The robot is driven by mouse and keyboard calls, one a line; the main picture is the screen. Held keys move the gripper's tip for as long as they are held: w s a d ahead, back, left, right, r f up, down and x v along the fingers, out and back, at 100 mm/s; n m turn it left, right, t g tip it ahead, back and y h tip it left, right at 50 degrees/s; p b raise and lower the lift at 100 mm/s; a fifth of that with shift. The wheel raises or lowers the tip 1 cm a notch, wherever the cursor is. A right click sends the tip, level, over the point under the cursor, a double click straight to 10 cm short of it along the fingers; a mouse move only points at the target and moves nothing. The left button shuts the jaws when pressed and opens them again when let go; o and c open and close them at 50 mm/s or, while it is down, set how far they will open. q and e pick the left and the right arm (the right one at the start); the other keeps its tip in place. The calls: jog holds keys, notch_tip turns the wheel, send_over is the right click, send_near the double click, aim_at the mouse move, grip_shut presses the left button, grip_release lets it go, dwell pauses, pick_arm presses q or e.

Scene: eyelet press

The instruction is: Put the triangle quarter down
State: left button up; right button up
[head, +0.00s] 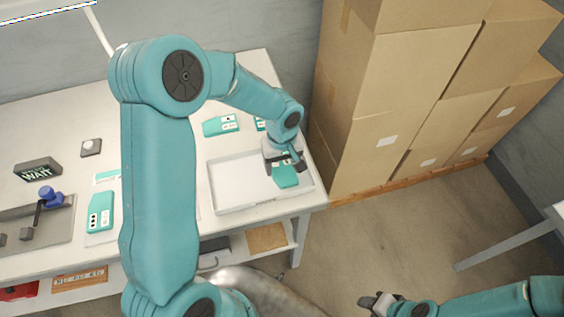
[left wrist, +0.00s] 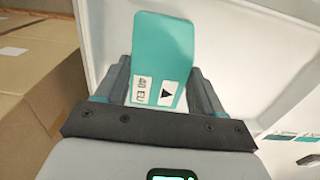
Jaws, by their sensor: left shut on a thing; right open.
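The triangle quarter is a teal piece (head: 286,177) at the right end of the white tray (head: 232,184) in the head view. In the left wrist view the quarter (left wrist: 163,50) stands between my fingers, its white label showing a black triangle and "40 EU". My left gripper (head: 283,161) is shut on the quarter, over the tray's right part. I cannot tell whether the quarter touches the tray floor. The rest of the tray looks empty. My right gripper (head: 378,303) is open and empty, low over the floor, away from the table.
More teal pieces lie on the white table: one (head: 221,125) behind the tray, partly with another beside it, and one (head: 100,211) at left. A "WAIT" sign (head: 38,168) and a blue-handled press (head: 48,197) stand at left. Stacked cardboard boxes (head: 385,100) rise close right of the table.

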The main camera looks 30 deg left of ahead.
aim_at(282, 169)
pick_arm(q)
jog(key=shift+f+b, duration=0.2)
jog(key=shift+b, duration=0.1)
jog(key=o, duration=1)
jog(key=shift+r, duration=0.1)
notch_tip(282, 169, up, 12)
jog(key=shift+r, duration=0.2)
jog(key=shift+s, duration=0.15)
